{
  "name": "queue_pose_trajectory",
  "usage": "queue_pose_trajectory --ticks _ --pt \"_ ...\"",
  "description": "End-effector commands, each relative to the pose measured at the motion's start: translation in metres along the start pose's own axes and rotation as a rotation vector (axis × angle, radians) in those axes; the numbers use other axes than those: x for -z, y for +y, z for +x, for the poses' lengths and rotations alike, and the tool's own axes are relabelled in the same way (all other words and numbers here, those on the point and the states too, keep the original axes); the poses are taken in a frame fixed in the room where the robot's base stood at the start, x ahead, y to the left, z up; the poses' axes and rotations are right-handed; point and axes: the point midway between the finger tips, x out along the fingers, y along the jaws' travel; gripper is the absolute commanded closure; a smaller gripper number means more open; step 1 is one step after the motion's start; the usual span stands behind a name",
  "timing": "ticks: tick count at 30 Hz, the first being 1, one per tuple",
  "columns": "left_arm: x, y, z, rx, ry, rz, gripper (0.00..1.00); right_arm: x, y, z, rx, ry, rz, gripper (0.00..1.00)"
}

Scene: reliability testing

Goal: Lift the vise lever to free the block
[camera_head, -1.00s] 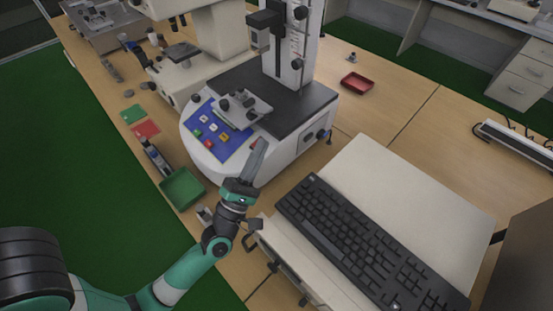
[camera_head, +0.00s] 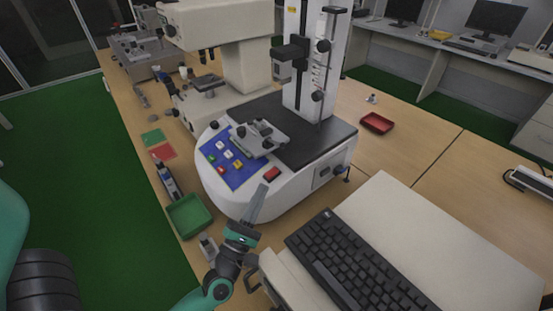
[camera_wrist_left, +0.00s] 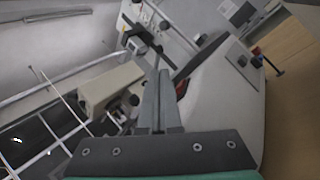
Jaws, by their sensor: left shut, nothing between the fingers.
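The small grey metal vise (camera_head: 262,138) sits on the front of the white testing machine, behind the blue button panel (camera_head: 230,158). Dark round knobs show on it. I cannot make out its lever or the block clearly at this size. My left gripper (camera_head: 264,188) is shut and empty, its fingers pointing up toward the machine's front edge, just below the red switch (camera_head: 272,174) in the picture and short of the vise. In the left wrist view the two fingers (camera_wrist_left: 160,75) lie together, with the white machine body behind them. My right gripper is not in view.
A green tray (camera_head: 189,215) lies left of the machine, a red tray (camera_head: 377,123) to its right. A black keyboard (camera_head: 360,270) lies at the front right. The machine's white column (camera_head: 310,60) rises behind the vise. Bare table shows around the red tray.

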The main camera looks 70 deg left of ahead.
Motion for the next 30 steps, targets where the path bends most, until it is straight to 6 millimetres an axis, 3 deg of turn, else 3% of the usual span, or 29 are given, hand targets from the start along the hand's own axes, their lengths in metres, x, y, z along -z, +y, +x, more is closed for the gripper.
queue_pose_trajectory --ticks 6,13,18,30 --pt "-0.002 0.003 0.051 -0.005 -0.001 0.0 1.0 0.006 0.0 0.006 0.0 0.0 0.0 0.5" --pt "-0.001 0.002 0.09 -0.002 -0.001 0.002 1.0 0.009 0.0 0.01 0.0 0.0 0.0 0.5" --pt "-0.001 0.001 0.1 0.0 -0.001 0.002 1.0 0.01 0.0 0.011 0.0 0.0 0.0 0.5" --pt "0.0 0.002 0.101 -0.001 0.003 0.0 1.0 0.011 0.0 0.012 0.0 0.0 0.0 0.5"
